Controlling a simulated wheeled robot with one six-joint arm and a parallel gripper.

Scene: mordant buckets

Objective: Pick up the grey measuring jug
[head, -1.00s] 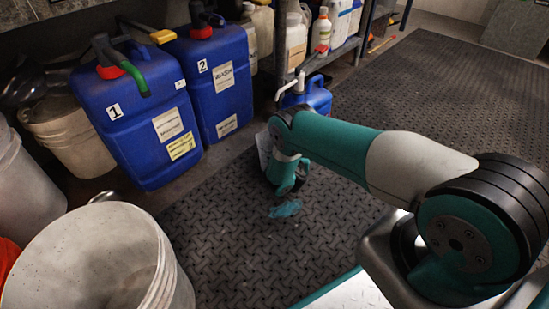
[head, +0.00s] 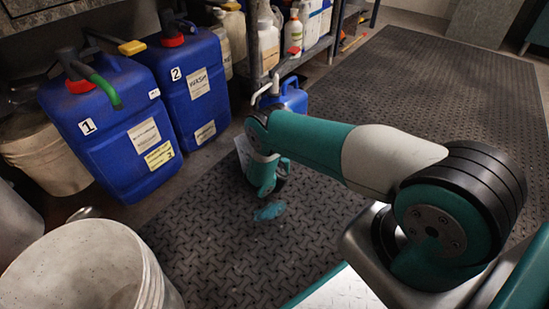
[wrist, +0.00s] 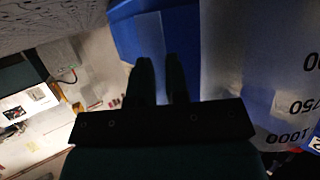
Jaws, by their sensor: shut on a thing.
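The grey measuring jug (wrist: 248,60) fills the right of the wrist view, close to my gripper, with dark numbers 1000 and 750 on its wall. In the head view only a pale grey piece (head: 242,153), likely the jug, shows left of my wrist, low over the floor mat. My gripper (wrist: 162,75) shows in the wrist view as two dark fingers close together, with the jug's wall just to their right. In the head view my wrist hides the fingertips.
Two blue canisters, numbered 1 (head: 112,125) and 2 (head: 190,85), stand at the left. A white bucket (head: 80,265) is at the front left. A small blue container (head: 290,98) stands behind my wrist. A teal scrap (head: 269,211) lies on the mat (head: 420,90), which is clear to the right.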

